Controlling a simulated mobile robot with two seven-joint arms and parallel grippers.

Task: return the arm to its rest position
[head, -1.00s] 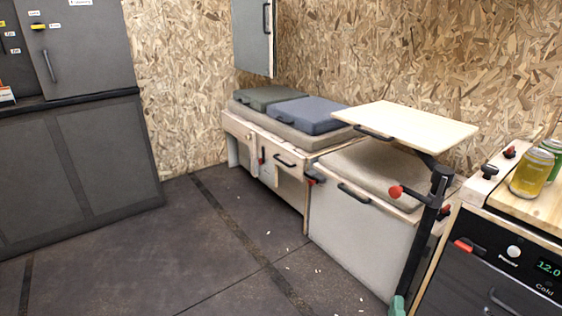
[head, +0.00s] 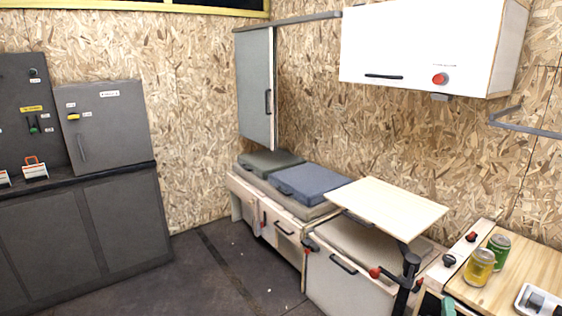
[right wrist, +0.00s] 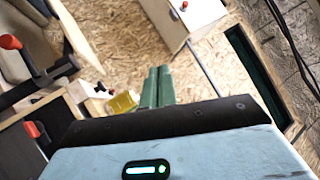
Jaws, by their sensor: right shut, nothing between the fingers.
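My right gripper (head: 448,306) shows only as a small green tip at the bottom edge of the head view, right of the black post of the swivel table. In the right wrist view its two green fingers (right wrist: 157,88) lie side by side, shut, with nothing between them. The rest of my right arm is hidden below the head view. My left gripper is in neither view.
A pale swivel tabletop (head: 395,212) on a black post stands near the gripper. A wooden counter (head: 505,275) with a yellow jar (head: 478,268) and a green can (head: 499,247) is at right. A white wall cabinet (head: 425,45) hangs above. Dark floor (head: 190,285) is clear at left.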

